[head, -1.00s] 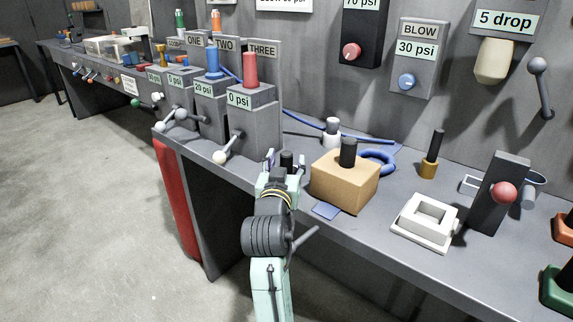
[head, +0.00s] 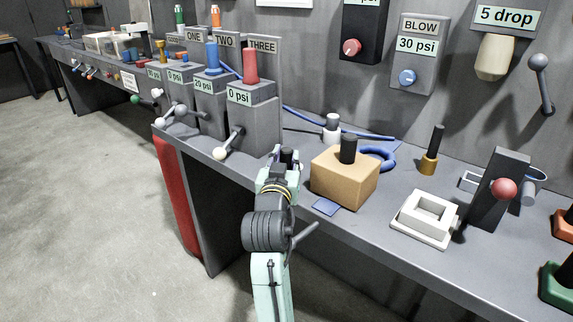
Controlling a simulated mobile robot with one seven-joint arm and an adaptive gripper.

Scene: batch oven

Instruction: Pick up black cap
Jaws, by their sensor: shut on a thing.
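My gripper (head: 286,156) is above the near edge of the grey bench, just left of the tan block. Its two fingers are shut on a small black cap (head: 287,153), which shows as a dark shape between the fingertips. The cap's lower part is hidden by my gripper, so I cannot tell whether it touches the bench.
The tan block (head: 343,178) with a black knob stands close on the right, and a small white bottle (head: 332,132) behind. The grey THREE box (head: 252,115) with a white-tipped lever (head: 222,152) is to the left. A white square fixture (head: 425,217) lies further right.

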